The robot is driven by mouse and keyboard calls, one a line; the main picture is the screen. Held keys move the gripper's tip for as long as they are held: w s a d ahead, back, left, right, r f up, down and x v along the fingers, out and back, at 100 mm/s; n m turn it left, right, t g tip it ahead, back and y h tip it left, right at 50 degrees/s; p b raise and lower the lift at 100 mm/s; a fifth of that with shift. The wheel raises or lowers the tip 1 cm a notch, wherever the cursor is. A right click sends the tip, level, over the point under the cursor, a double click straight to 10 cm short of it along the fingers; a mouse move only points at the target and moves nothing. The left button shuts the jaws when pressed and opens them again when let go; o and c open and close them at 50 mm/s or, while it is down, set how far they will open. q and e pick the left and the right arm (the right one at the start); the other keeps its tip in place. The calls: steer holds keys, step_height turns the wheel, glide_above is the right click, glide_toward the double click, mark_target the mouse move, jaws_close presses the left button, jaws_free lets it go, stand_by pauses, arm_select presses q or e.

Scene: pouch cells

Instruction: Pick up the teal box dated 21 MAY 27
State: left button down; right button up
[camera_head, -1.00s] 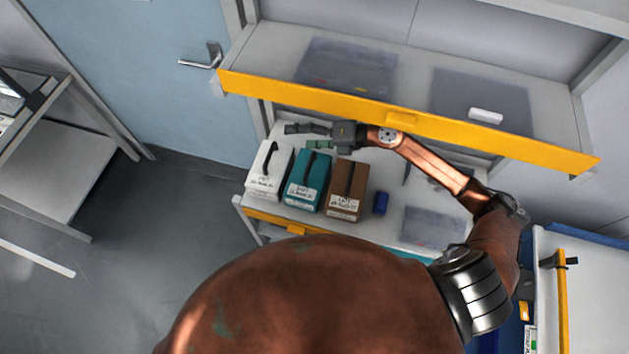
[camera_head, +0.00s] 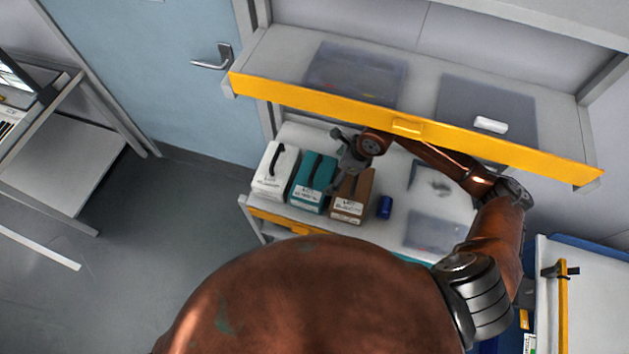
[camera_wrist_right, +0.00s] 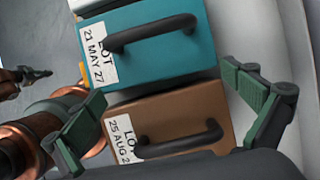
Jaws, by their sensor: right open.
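The teal box (camera_head: 322,190) stands upright between a white box and a brown box on the lower shelf. In the right wrist view the teal box (camera_wrist_right: 160,65) has a black handle on top and a white label reading LOT 21 MAY 27. My right gripper (camera_head: 345,165) is open and empty above the boxes in the head view, close to the teal and brown boxes. In the right wrist view its green-padded fingers (camera_wrist_right: 162,100) are spread wide, nearer the brown box. A small dark gripper on a copper arm, seemingly my left gripper (camera_wrist_right: 36,74), shows at the left edge.
The brown box (camera_head: 342,203), labelled LOT 25 AUG with the year partly hidden (camera_wrist_right: 165,115), stands right of the teal box. The white box (camera_head: 268,180) stands left of it. A small blue item (camera_head: 385,207) is right of the brown box. A yellow-edged shelf (camera_head: 408,127) overhangs behind.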

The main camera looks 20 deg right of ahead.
mark_target(317, 166)
steer(key=w+a, duration=0.2)
steer(key=a, duration=0.1)
steer(key=w+a+p, duration=0.1)
steer(key=a, duration=0.1)
steer(key=shift+w+f, duration=0.2)
steer(key=shift+f, duration=0.35)
steer(key=shift+c, duration=0.4)
steer(key=c, duration=1.9)
steer(key=shift+c, duration=0.5)
